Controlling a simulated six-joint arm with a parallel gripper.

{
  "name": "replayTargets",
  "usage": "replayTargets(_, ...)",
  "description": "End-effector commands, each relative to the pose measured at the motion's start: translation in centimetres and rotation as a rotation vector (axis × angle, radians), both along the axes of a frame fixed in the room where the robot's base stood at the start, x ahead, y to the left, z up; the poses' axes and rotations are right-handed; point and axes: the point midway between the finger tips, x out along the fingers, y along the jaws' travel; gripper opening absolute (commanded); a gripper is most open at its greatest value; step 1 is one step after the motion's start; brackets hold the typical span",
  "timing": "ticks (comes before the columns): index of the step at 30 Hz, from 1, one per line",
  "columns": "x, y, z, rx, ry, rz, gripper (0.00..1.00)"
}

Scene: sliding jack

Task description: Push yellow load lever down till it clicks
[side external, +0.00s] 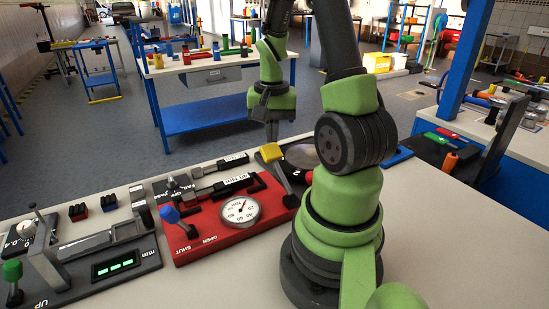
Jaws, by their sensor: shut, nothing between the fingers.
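The yellow load lever (271,153) has a yellow block-shaped end on a dark arm, at the right end of a red base. The arm slopes down to the right from the yellow end. My gripper (272,138) points straight down with its fingers shut and empty. Its tips appear just above or behind the yellow end; I cannot tell whether they touch it. The red base (204,249) carries a round white dial gauge (240,211) and a blue-knobbed handle (170,214) by the words OPEN and SHUT.
Left of the red base is a dark fixture with a green-lit display (115,263) and a green-knobbed lever (12,270). A dark round part (301,155) lies behind the lever. The front right tabletop is bare.

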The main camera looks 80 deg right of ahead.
Motion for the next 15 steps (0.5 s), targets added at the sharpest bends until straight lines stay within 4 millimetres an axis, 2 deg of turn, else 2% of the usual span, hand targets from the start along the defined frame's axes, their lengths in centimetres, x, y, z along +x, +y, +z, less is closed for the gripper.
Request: replayTargets(15,0.0,0.0,-1.5,0.000,0.000,0.000,0.00)
